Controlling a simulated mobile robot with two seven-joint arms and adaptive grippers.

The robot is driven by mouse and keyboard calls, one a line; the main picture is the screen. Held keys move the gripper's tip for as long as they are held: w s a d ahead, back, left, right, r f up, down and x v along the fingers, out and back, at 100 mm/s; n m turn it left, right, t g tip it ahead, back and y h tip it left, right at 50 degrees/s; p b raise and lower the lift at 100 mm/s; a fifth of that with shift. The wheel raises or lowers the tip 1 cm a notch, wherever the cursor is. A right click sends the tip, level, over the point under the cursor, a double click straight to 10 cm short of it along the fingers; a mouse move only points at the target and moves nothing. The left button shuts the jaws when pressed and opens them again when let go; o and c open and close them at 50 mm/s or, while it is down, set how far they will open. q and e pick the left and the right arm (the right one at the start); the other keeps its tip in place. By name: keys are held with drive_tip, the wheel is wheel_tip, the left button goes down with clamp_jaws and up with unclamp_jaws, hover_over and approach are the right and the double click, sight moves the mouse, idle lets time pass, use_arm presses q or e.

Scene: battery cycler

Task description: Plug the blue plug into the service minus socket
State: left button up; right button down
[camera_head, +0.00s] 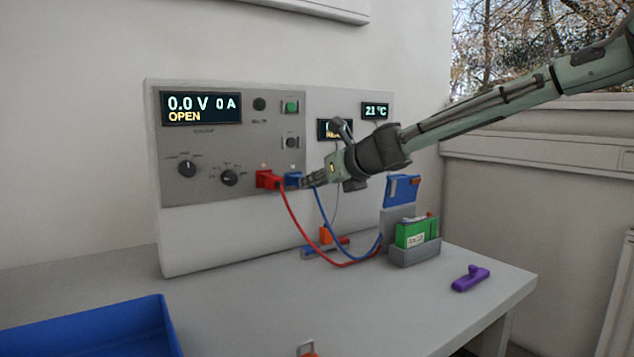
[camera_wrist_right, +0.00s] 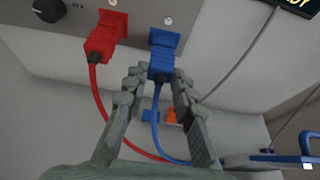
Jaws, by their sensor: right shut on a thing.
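The blue plug (camera_wrist_right: 162,65) is between the fingertips of my right gripper (camera_wrist_right: 158,75), at the panel face, with its blue cable hanging down. In the head view the blue plug (camera_head: 293,180) sits just right of the red plug (camera_head: 267,179) on the grey panel (camera_head: 230,140). My right gripper (camera_head: 310,180) reaches it from the right and is shut on it. The red plug (camera_wrist_right: 105,35) is in the panel to the left in the wrist view. The socket behind the blue plug is hidden. My left gripper is not in view.
On the bench (camera_head: 400,310) stand a grey holder (camera_head: 415,254) with a green battery and a purple object (camera_head: 471,278). A blue tray (camera_head: 95,330) is at the front left. Red and blue cables loop below the panel. The front middle is mostly clear.

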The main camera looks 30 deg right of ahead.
drive_tip(key=shift+w, duration=0.3)
drive_tip(key=c, duration=1.2)
unclamp_jaws()
drive_tip(key=shift+s, duration=0.2)
drive_tip(key=v, duration=1.1)
drive_tip(key=shift+s+r, duration=0.15)
drive_tip(key=shift+s, duration=0.2)
